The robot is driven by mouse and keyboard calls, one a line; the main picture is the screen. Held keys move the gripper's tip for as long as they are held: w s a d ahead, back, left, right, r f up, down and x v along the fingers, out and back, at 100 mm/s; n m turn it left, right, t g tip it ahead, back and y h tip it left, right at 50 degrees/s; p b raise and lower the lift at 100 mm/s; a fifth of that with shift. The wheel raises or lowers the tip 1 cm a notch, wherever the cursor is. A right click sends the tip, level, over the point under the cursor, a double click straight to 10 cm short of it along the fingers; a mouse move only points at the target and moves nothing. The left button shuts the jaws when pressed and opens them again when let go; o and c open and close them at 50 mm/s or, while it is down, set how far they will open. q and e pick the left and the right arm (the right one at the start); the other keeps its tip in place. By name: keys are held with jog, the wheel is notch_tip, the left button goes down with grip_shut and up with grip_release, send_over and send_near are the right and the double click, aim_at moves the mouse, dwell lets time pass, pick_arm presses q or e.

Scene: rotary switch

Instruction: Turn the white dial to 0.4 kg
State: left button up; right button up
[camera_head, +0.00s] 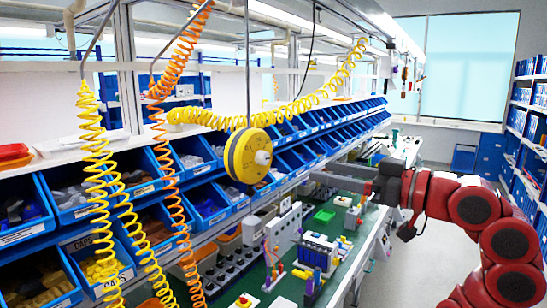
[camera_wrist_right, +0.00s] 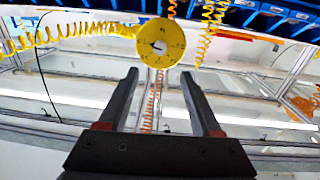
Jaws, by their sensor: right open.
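The white dial (camera_head: 262,157) is a small knob on the face of a round yellow balancer (camera_head: 240,160) with a dark rim band. The balancer hangs from a cable above the workbench. My right gripper (camera_head: 322,174) is to the right of the dial, its fingers pointing toward it, with a gap between. In the right wrist view, the fingers (camera_wrist_right: 160,72) are apart with nothing between them. The balancer's yellow face (camera_wrist_right: 161,43) shows beyond the fingertips, with dark scale marks and a pointer too small to read. My left gripper is not in view.
Yellow coiled hoses (camera_head: 97,180) and an orange one (camera_head: 165,150) hang at the left. Rows of blue bins (camera_head: 105,263) line the bench behind the balancer. The green bench top (camera_head: 340,230) below holds several parts. The air between gripper and dial looks clear.

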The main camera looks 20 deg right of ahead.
aim_at(266, 159)
jog(key=p+x, duration=0.3)
jog(key=x, duration=1)
jog(key=shift+w+a, duration=0.1)
jog(key=shift+a, duration=0.05)
grip_shut()
